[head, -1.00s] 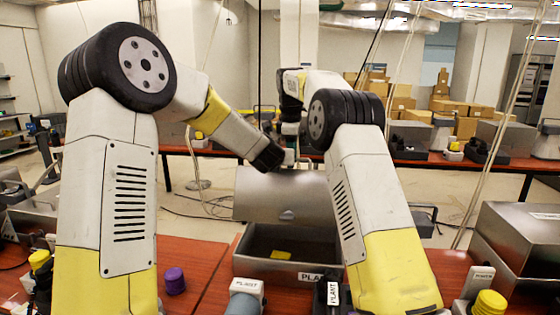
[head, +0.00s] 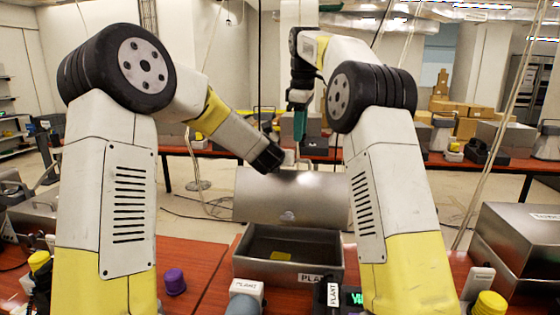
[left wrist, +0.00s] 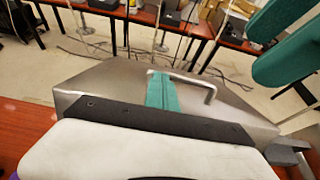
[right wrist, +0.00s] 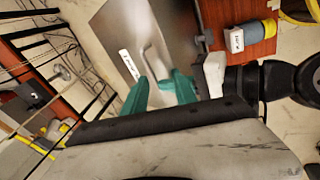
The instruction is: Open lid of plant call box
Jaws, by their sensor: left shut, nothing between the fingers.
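The plant call box (head: 262,268) sits on the red-brown table, with a PLANT label on its front. Its metal lid (head: 292,200) stands raised at the back, and the box interior shows. My left gripper (left wrist: 160,90) is shut and empty, at the lid's outer face beside the bar handle (left wrist: 208,92); whether it touches is unclear. In the head view its fingers are hidden. My right gripper (head: 299,124) is open and empty, above and behind the lid. In the right wrist view its green fingers (right wrist: 158,92) are spread, with the lid's label and handle beyond.
A grey cylinder (head: 245,304) with a PLANT label stands in front of the box. A purple knob (head: 174,281) is to the left, a yellow knob (head: 489,303) to the right. Another metal box (head: 520,240), closed, stands at the right. My arms flank the plant box.

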